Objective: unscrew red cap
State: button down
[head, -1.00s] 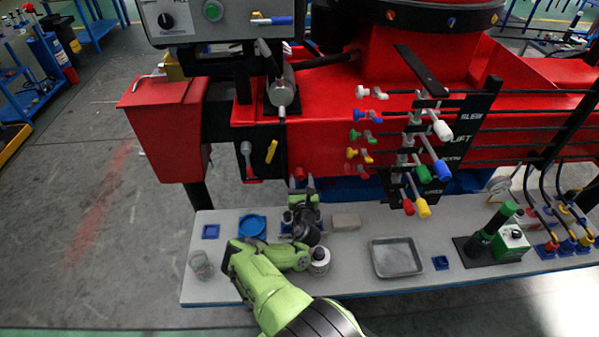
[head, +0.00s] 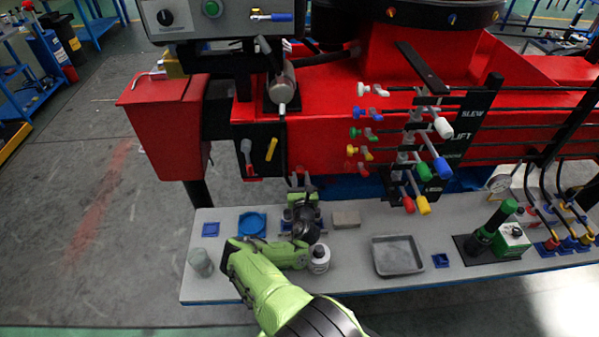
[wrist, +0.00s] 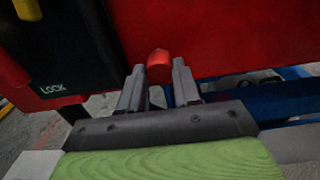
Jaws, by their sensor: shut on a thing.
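The red cap (head: 300,170) is at the lower front of the red crane body, above the back edge of the bench. My gripper (head: 300,180) reaches up to it from below, and its two fingers stand on either side of it. In the wrist view the red cap (wrist: 159,60) sits between the grey fingertips of my gripper (wrist: 159,73), which are shut on it. The cap's lower part and whatever it screws onto are partly hidden by the fingers. I cannot tell how far it is turned.
Coloured levers (head: 415,180) jut out to the right. A yellow handle (head: 271,150) hangs left above.

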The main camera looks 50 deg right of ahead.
jog(key=shift+f+n+b, duration=0.3)
jog(key=shift+n+b, duration=0.7)
jog(key=shift+b, duration=0.1)
jog(key=shift+n+b, duration=0.9)
jog(key=shift+n, duration=0.3)
jog(key=shift+r+n, duration=0.3)
jog(key=shift+n, duration=0.1)
jog(key=shift+f+n+b, duration=0.25)
jog(key=shift+n+b, duration=1.25)
jog(key=shift+n, duration=0.8)
jog(key=shift+r+n, duration=0.25)
jog(key=shift+n, duration=0.05)
